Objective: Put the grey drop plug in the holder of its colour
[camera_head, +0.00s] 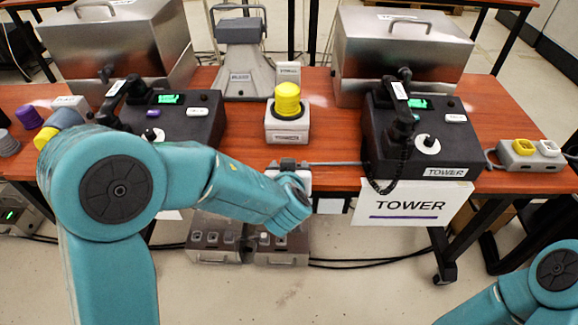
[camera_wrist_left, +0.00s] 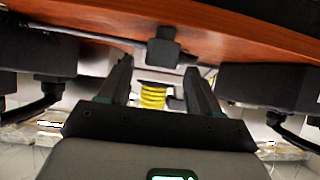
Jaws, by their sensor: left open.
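A small dark grey plug (camera_head: 288,163) sits at the table's front edge in the head view, with a grey cable running right from it. In the left wrist view the plug (camera_wrist_left: 163,52) lies just beyond and between my fingertips, apart from them as far as I can tell. My left gripper (camera_head: 291,181) is at the front edge, right by the plug; in the wrist view its two fingers (camera_wrist_left: 160,78) are spread with nothing clamped. A grey twin holder (camera_head: 522,155) with one yellow and one whitish top stands at the table's right end. My right gripper is out of view.
A dark phone console (camera_head: 420,135) labelled TOWER stands right, another (camera_head: 172,122) left. A yellow ribbed knob (camera_head: 287,100) on a white base stands between them. Purple (camera_head: 27,116) and grey (camera_head: 9,143) knobs are at left. A TOWER sign (camera_head: 412,205) hangs off the front edge.

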